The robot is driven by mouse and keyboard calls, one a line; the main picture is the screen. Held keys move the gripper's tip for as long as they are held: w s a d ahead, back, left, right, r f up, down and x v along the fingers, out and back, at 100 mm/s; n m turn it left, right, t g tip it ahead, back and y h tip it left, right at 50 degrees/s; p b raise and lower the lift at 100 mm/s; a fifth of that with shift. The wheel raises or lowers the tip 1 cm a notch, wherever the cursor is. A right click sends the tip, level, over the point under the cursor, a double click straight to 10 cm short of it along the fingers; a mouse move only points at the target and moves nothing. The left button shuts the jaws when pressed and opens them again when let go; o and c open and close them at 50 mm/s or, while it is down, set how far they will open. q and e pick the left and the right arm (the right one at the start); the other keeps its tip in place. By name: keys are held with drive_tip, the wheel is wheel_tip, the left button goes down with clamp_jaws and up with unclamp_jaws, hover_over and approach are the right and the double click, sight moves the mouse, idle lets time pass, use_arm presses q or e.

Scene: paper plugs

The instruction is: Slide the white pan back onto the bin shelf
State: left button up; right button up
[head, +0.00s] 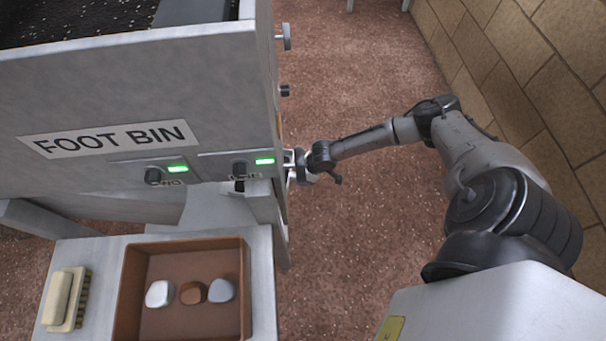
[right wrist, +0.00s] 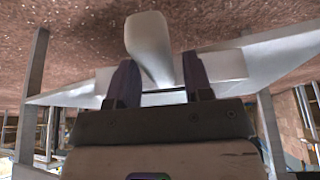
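The white pan (right wrist: 235,67) is a wide, pale, flat piece spread across the right wrist view. A rounded pale handle (right wrist: 148,38) shows at the top of that view, in line with the gap between my right fingers. My right gripper (right wrist: 160,72) has its two dark fingers apart, with a gap beside the handle, so it looks open. In the head view my right gripper (head: 297,167) is at the right side of the bin (head: 90,95), which is labelled FOOT BIN. The pan is hard to make out there. My left gripper is not in view.
A low bench (head: 262,300) in front holds a brown tray (head: 128,300) with three stones, and a brush (head: 62,298) to its left. Knobs and green lights sit on the bin's front. A tiled wall (head: 560,90) stands at right; speckled floor is clear between.

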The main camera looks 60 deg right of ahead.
drive_tip(key=shift+o, duration=0.9)
drive_tip(key=p+v, duration=0.9)
drive_tip(key=v, duration=0.5)
